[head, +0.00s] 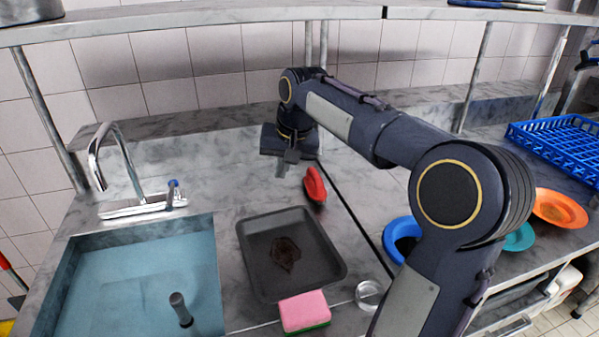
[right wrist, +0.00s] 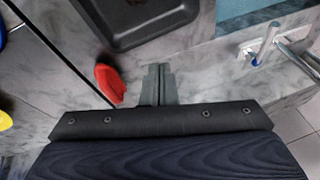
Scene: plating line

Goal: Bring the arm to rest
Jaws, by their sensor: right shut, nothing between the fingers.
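My right arm reaches in from the lower right over the counter in the head view. My right gripper (head: 283,170) points down above the counter behind the dark tray. Its fingers are together and hold nothing, as the right wrist view also shows (right wrist: 158,84). A red object (head: 315,184) lies on the counter just right of the gripper in the head view; it shows left of the fingers in the right wrist view (right wrist: 109,82). My left gripper is not in view.
A dark tray (head: 325,241) with a brown stain sits mid-counter. A pink sponge (head: 303,309) and a clear glass (head: 369,294) are in front. A sink (head: 205,262) with a faucet (head: 108,136) is left. Coloured dishes (head: 560,208) and a blue rack (head: 565,146) are right. A shelf (head: 200,15) runs above.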

